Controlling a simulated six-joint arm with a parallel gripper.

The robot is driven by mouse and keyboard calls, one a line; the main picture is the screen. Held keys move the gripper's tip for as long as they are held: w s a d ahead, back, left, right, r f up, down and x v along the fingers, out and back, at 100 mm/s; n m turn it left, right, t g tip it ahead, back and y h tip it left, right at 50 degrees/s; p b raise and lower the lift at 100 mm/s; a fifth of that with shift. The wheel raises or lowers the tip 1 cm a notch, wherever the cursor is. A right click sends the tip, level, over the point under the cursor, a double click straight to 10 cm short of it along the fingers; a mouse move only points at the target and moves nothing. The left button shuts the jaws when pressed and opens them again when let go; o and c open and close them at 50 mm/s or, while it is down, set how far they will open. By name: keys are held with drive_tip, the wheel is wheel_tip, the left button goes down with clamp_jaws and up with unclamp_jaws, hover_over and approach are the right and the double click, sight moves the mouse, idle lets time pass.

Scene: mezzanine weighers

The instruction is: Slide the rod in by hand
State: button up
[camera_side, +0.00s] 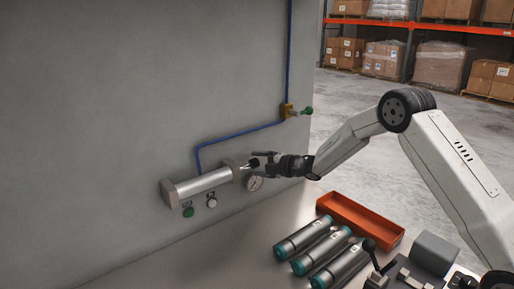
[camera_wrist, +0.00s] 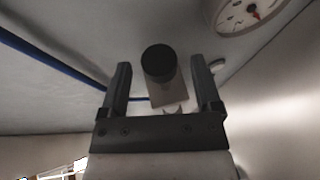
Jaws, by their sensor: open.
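A silver cylinder (camera_side: 202,186) is mounted on the grey wall in the side view. Its rod end is at the cylinder's right end, partly hidden by my gripper (camera_side: 259,160). In the wrist view the dark round rod tip (camera_wrist: 158,61) faces the camera, with a pale block (camera_wrist: 170,94) behind it. My gripper's two fingers (camera_wrist: 160,66) stand open on either side of the rod tip, with a visible gap to each finger. How far the rod sticks out is hard to tell.
A pressure gauge (camera_side: 255,184) hangs close below my gripper. Green (camera_side: 188,212) and white (camera_side: 211,202) buttons sit under the cylinder. A blue air line (camera_side: 240,132) runs to a brass valve (camera_side: 288,111). Spare cylinders (camera_side: 318,247) and an orange tray (camera_side: 360,222) occupy the bench.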

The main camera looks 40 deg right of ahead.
drive_tip(key=shift+x, duration=1.05)
drive_tip(key=shift+c, duration=0.2)
clamp_jaws()
idle(0.7)
